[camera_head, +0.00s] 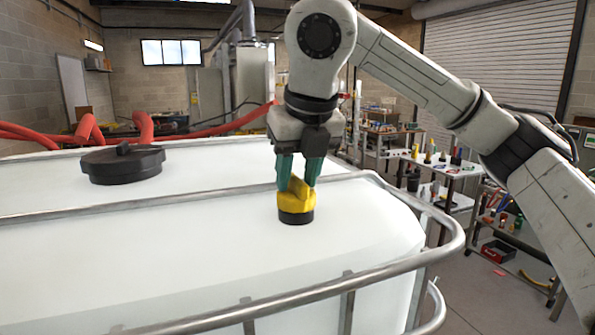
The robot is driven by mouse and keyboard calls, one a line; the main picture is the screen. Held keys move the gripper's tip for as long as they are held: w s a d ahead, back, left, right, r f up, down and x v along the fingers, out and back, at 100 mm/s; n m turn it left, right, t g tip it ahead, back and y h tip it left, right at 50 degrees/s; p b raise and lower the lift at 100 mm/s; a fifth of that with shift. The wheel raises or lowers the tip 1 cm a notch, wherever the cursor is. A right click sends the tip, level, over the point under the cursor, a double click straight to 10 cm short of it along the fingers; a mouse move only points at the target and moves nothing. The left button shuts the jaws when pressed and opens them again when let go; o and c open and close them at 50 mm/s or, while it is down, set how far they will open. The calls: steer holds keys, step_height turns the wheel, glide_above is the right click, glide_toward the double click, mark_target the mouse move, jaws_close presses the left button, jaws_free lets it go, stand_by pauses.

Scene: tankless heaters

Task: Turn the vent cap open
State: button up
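The vent cap (296,205) is yellow with a raised grip ridge on top and a black base ring. I cannot tell whether both fingertips touch the ridge. The upper ridge is partly hidden between the fingers.
A metal cage rail (437,262) runs around the tank, with a bar (200,200) crossing the top behind the cap. A large black lid (122,164) lies at left. Red hoses (90,128) run behind. Cluttered tables (445,166) stand at right.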

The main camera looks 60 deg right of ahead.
jaws_close()
stand_by(0.4)
steer(key=n+y+b, duration=0.1)
steer(key=n+b, duration=0.1)
steer(key=n, duration=0.1)
steer(key=shift+d+f+t, duration=0.1)
steer(key=shift+d+t, duration=0.05)
steer(key=shift+t, duration=0.15)
steer(key=n+y+b, duration=0.1)
steer(key=n, duration=0.1)
steer(key=shift+n, duration=0.3)
steer(key=n+y, duration=0.1)
steer(key=n, duration=0.2)
steer(key=n+y, duration=0.1)
steer(key=n, duration=0.2)
steer(key=shift+d+r+n+y, duration=0.2)
steer(key=shift+n+y, duration=0.1)
steer(key=n+g+y, duration=0.1)
steer(key=n, duration=0.1)
steer(key=n+p, duration=0.1)
steer(key=n, duration=0.2)
steer(key=shift+w+d+n+g+y, duration=0.1)
steer(key=shift+n+g+y, duration=0.2)
steer(key=shift+g+y, duration=0.1)
steer(key=shift+o, duration=0.6)
jaws_free()
